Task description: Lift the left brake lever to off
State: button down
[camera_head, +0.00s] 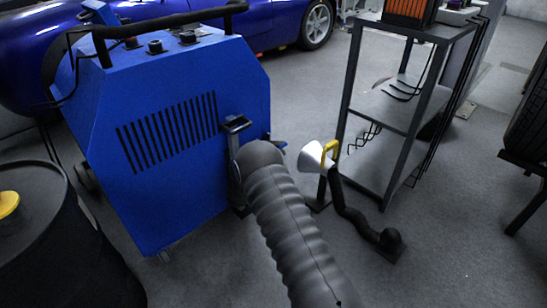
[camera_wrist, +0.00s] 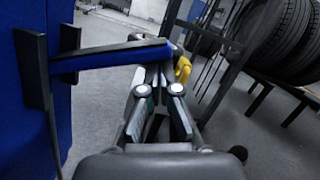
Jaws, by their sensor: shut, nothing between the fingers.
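A blue lever bar (camera_wrist: 108,57) shows in the wrist view. It runs from a dark bracket (camera_wrist: 34,70) on the blue cabinet at left to just beyond my fingertips. It lies roughly level in the picture. My gripper (camera_wrist: 160,72) is shut and empty, with its fingertips close to the bar's far end; I cannot tell whether they touch it. In the head view a small blue end (camera_head: 274,147) beside the ribbed black tube looks like part of this lever. The tube hides most of it and my gripper there. No off marking is legible.
The blue cabinet (camera_head: 160,110) stands left. A ribbed black tube (camera_head: 290,225) crosses the foreground. A black drum (camera_head: 70,240) is at lower left.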

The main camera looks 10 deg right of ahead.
jog(key=shift+w+a+r, duration=0.1)
jog(key=shift+a+r, duration=0.1)
jog(key=shift+r, duration=0.05)
jog(key=shift+a, duration=0.1)
jog(key=b+v, duration=0.1)
jog(key=v, duration=0.8)
jog(key=shift+s+f+b, duration=0.3)
jog(key=shift+s+b, duration=0.1)
jog(key=shift+s, duration=0.05)
